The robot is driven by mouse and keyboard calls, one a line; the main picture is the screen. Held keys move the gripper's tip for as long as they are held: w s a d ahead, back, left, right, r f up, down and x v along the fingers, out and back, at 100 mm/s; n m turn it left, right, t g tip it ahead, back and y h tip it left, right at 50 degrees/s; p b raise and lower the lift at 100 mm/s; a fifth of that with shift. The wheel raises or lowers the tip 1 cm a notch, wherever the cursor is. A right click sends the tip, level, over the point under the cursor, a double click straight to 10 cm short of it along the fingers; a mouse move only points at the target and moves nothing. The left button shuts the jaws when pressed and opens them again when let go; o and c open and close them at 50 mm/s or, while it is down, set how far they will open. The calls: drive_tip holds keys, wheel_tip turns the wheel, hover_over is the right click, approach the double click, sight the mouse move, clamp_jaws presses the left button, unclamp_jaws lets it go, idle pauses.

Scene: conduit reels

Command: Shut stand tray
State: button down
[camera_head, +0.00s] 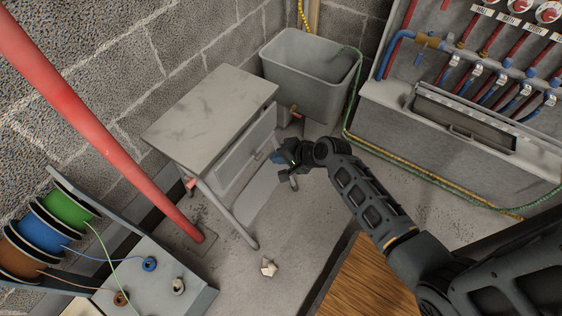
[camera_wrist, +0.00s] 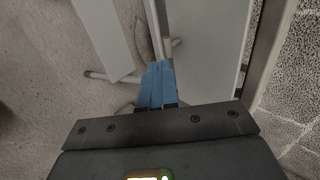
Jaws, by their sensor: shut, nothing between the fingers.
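The grey stand (camera_head: 207,112) is by the block wall in the head view, with a flat top and slanted legs. Its tray front (camera_head: 245,150) faces my arm, with a small handle; how far out the tray is I cannot tell. My gripper (camera_head: 281,156) is just right of the tray front, close to the handle. Its blue fingers (camera_wrist: 156,84) are shut and empty in the wrist view. Pale panels of the stand (camera_wrist: 206,50) lie just past the fingertips there; whether they touch I cannot tell.
A grey bin (camera_head: 315,82) stands behind the stand, right of it. A red pole (camera_head: 95,125) rises on the left, near cable reels (camera_head: 42,230). A crumpled scrap (camera_head: 268,267) lies on the floor. A pipe manifold (camera_head: 470,65) is at right.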

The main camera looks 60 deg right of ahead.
sight(254, 147)
drive_tip(key=w+f+t+b, duration=0.3)
drive_tip(key=w+f+b, duration=0.1)
drive_tip(key=b, duration=0.5)
drive_tip(key=shift+f, duration=0.5)
drive_tip(key=shift+a, duration=0.1)
